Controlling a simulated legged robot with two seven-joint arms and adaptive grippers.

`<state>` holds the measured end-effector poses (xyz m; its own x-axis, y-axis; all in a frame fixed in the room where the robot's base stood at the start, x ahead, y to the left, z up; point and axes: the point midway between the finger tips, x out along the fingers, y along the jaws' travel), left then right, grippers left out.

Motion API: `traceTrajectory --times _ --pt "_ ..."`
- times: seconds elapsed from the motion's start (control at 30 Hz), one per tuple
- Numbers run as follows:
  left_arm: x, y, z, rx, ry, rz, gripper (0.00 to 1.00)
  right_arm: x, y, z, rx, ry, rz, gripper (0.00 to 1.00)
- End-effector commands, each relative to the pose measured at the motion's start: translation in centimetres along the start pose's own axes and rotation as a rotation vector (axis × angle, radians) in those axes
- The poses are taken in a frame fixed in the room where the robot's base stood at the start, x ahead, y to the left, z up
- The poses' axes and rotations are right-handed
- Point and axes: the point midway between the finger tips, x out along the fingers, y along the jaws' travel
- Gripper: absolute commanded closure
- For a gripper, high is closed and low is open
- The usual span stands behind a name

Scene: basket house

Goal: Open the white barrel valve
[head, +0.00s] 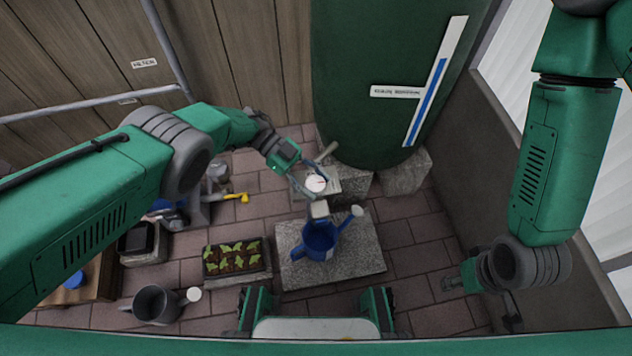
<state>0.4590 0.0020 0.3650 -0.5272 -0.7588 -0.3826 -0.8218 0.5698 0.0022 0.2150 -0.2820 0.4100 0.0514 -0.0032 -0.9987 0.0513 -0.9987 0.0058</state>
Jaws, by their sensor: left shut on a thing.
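The green barrel (395,80) stands at the back on stone blocks. The white round valve (316,184) is low at the barrel's front, above a stone block. My left gripper (309,182) reaches in from the left and is shut on the white valve, its dark fingers on either side of it. A pale block-like part (319,209) is just below the valve in the picture. A blue watering can (318,243) stands under it on a stone slab.
The stone slab (350,270) lies on the brick floor. A seedling tray (236,258) and a grey watering can (155,304) are left of it. A yellow-tipped tool (237,198) lies farther back. A wall (440,150) bounds the right; bare floor lies before it.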

Motion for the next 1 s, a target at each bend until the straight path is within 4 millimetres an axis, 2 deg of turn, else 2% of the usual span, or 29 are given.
traceTrajectory --times 0.23,0.27,0.3,0.73,1.0 --pt "-0.3 0.0 0.4 -0.001 -0.012 -0.006 0.87 0.0 0.0 0.0 0.000 0.000 0.000 0.60" --pt "-0.3 0.0 0.4 -0.001 -0.012 -0.006 0.52 0.0 0.0 0.0 0.000 0.000 0.000 0.60" --pt "-0.3 0.0 0.3 -0.001 -0.012 -0.006 0.38 0.0 0.0 0.0 0.000 0.000 0.000 0.60" --pt "-0.2 -0.2 -0.3 0.000 -0.004 -0.003 0.37 -0.1 0.0 0.1 0.000 0.003 0.000 0.60" --pt "-1.1 -0.1 -2.5 -0.001 -0.006 -0.002 0.37 -0.1 0.0 0.1 0.000 0.003 0.000 0.60"
